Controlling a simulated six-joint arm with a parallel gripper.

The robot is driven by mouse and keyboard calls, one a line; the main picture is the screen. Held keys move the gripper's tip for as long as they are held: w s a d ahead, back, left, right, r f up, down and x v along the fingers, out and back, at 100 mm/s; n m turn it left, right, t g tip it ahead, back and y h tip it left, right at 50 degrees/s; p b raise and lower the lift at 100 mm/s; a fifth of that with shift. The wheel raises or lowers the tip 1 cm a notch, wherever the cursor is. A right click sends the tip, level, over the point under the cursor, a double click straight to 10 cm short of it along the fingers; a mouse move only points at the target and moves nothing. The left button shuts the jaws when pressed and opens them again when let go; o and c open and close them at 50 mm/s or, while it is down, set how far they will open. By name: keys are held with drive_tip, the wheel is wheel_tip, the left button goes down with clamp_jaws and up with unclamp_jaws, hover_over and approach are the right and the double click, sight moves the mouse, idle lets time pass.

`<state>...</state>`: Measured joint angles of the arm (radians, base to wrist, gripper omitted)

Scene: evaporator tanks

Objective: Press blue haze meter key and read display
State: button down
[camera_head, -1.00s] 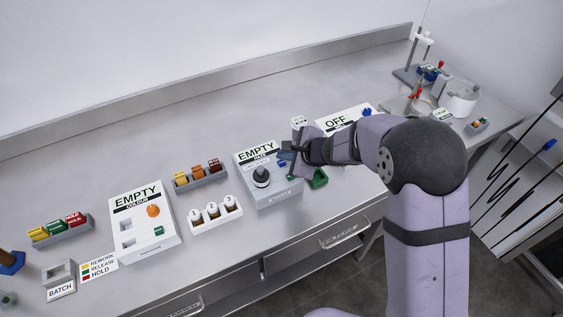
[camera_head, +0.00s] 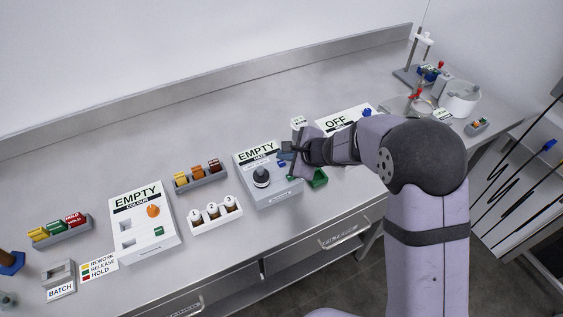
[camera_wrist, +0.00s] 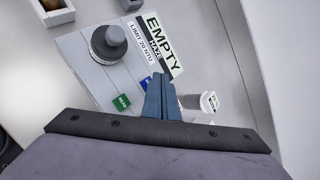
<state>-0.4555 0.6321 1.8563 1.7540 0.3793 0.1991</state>
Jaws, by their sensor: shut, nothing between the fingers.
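The haze meter (camera_head: 262,195) is a grey box on the bench with a dark round cap on top. Its display (camera_head: 257,152) reads EMPTY, and in the wrist view the display (camera_wrist: 160,42) also shows HAZE and LIMIT 20 NTU. The blue key (camera_wrist: 146,83) shows beside the fingers in the wrist view, partly hidden by them. A green key (camera_wrist: 121,102) lies to its left. My gripper (camera_wrist: 160,80) is shut and empty, its blue-grey fingertips over the meter close to the blue key. I cannot tell whether they touch it.
A colour meter (camera_head: 143,222) reading EMPTY and a rack of numbered vials (camera_head: 214,213) stand to the left.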

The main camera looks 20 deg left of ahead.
drive_tip(key=shift+f+b, duration=0.9)
drive_tip(key=shift+b, duration=0.35)
idle(1.3)
idle(0.4)
drive_tip(key=shift+r+p, duration=0.65)
drive_tip(key=shift+r, duration=0.25)
wheel_tip(320, 180, up, 5)
drive_tip(key=p, duration=0.4)
idle(0.8)
drive_tip(key=n+g+h, duration=0.2)
drive_tip(key=n, duration=0.4)
approach(284, 167)
drive_tip(key=s+d+r, duration=0.3)
drive_tip(key=s+d, duration=0.2)
drive_tip(key=d, duration=0.2)
drive_tip(key=s+d+n+g+h, duration=0.1)
drive_tip(key=s+d+n+h, duration=0.2)
drive_tip(key=s+d, duration=0.6)
drive_tip(key=s+d+f+n+g+h, duration=0.1)
drive_tip(key=s+d+n, duration=0.5)
drive_tip(key=d, duration=0.6)
drive_tip(key=s+g+h, duration=0.1)
drive_tip(key=s, duration=0.1)
drive_tip(key=shift+s+d+n+h, duration=0.3)
drive_tip(key=shift+s+d+h, duration=0.05)
drive_tip(key=shift+s+h, duration=0.05)
